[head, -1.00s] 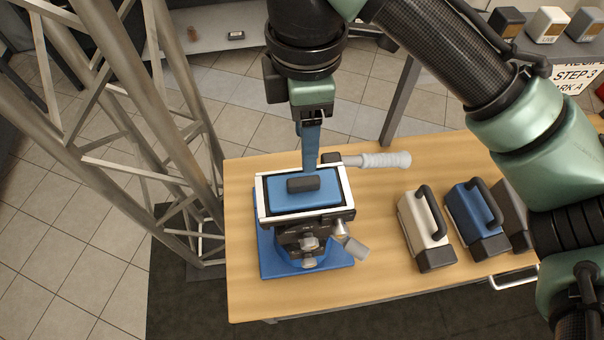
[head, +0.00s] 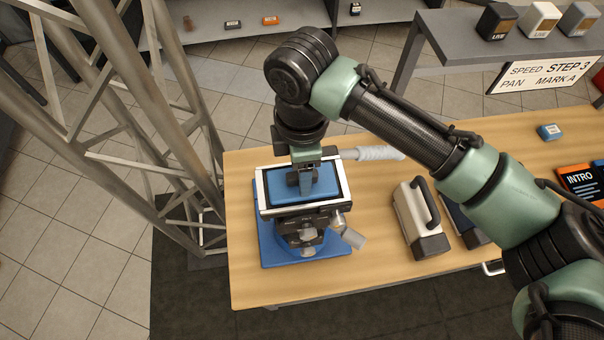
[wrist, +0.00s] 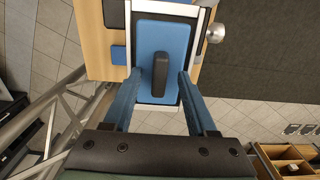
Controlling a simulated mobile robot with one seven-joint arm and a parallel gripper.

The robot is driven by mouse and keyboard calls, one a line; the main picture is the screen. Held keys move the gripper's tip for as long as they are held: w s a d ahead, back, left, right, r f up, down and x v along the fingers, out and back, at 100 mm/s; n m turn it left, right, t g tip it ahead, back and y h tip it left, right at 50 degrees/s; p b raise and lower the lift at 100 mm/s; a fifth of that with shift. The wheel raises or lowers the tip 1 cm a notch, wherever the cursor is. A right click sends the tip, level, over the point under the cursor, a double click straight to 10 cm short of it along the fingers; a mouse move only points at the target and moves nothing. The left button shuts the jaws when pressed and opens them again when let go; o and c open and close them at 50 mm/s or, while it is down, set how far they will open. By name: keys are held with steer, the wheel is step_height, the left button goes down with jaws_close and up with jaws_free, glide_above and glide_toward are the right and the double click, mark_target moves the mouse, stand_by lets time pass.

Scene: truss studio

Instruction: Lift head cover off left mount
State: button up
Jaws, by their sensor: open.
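The head cover, a blue block with a dark handle bar on top, sits in the white-rimmed head of the left mount; the cover (head: 328,190) is partly hidden by my gripper in the head view. In the wrist view the cover (wrist: 150,37) and its dark handle (wrist: 160,75) show clearly. The left mount (head: 266,240) has a blue base, dark body, metal knobs and a pale-gripped pan handle (head: 372,153). My gripper (wrist: 159,80) is open, its two blue fingers on either side of the handle with gaps visible. In the head view, my gripper (head: 305,186) is low over the cover.
A white case with a black handle (head: 412,220) stands right of the mount, a blue case (head: 464,224) beyond it, partly behind my arm. A metal truss (head: 180,120) rises close left of the wooden table (head: 245,285). A grey shelf with small blocks (head: 455,45) stands at back right.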

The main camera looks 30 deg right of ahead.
steer(key=shift+c, duration=0.3)
jaws_close()
steer(key=shift+r, duration=0.15)
